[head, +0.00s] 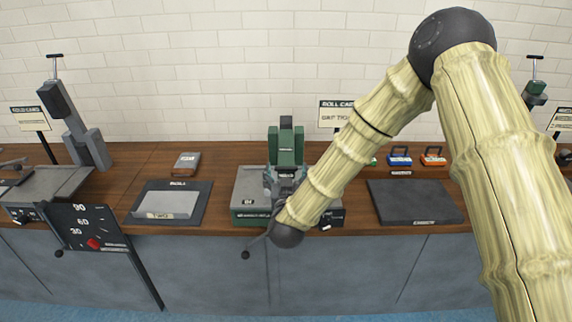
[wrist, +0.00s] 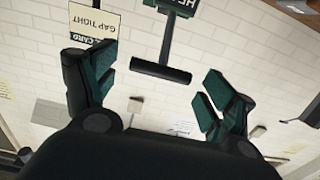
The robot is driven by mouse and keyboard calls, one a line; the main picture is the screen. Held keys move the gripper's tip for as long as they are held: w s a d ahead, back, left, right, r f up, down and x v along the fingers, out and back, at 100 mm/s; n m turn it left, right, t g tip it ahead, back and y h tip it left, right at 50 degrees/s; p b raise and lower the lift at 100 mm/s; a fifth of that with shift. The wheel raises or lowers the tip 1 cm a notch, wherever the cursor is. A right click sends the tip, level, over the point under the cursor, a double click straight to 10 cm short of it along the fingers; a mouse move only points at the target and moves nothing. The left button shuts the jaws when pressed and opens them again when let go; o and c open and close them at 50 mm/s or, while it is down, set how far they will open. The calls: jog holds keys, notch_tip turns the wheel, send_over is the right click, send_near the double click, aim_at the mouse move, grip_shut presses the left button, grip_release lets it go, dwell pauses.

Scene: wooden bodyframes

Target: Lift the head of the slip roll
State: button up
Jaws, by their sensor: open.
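The slip roll (head: 250,188) is a green and grey machine on the middle of the bench in the head view, with an upright dark green block (head: 286,148) at its back. My wrist and gripper cover part of its front. In the wrist view, which is upside down, my gripper (wrist: 157,88) is open, with one green-padded finger on each side. A dark T-shaped handle (wrist: 160,71) appears between the fingers, apart from both. Its stem leads to a green plate starting "HE" (wrist: 180,5). I cannot tell how far the handle is from the fingertips.
A "GAP TIGHT" card (wrist: 95,22) is behind one finger. A dark tray (head: 168,202) stands left on the bench and a dark mat (head: 415,203) right. A dial panel (head: 88,226) is at the front left. Machines with T-handles stand at both sides.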

jog(key=shift+w, duration=1.2)
